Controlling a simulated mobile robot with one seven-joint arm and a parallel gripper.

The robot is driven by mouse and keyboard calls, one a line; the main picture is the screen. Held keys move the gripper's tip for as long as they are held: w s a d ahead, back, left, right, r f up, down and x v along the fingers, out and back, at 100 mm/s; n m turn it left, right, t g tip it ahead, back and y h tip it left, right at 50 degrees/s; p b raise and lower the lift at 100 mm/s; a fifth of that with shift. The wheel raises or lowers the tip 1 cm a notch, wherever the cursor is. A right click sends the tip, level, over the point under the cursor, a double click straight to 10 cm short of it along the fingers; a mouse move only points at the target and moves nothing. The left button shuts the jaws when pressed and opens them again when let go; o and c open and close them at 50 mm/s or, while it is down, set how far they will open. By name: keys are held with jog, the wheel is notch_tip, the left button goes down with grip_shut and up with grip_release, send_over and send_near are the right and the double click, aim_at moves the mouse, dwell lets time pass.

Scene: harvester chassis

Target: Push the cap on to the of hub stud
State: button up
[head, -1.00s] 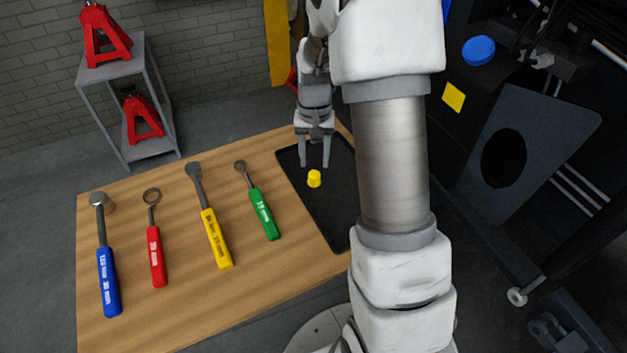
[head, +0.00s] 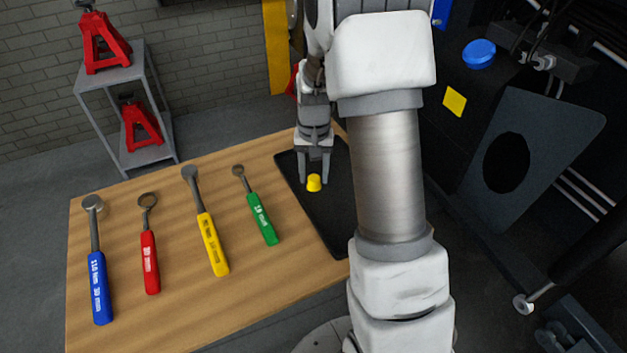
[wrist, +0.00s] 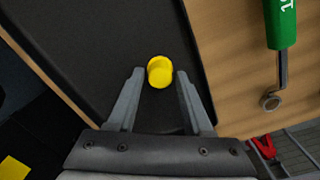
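The yellow cap (head: 314,183) stands on the black mat (head: 332,222) at the right side of the wooden table. In the wrist view the cap (wrist: 160,72) lies between and just beyond the tips of the two fingers. My gripper (head: 314,180) is open, with a finger to either side of the cap, and I see gaps between the fingers and the cap. It also shows in the wrist view (wrist: 160,74). I cannot make out the hub stud for certain in these frames.
Blue (head: 97,288), red (head: 150,262), yellow (head: 213,245) and green (head: 262,218) handled wrenches lie on the table (head: 180,310) left of the mat. A dark chassis with a holed plate (head: 535,150) and a blue knob (head: 479,54) stands right. A grey shelf (head: 148,155) stands behind.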

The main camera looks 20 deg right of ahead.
aim_at(313, 178)
jog(key=c, duration=0.7)
notch_tip(313, 178, up, 6)
jog(key=p, duration=0.5)
jog(key=shift+r, duration=0.1)
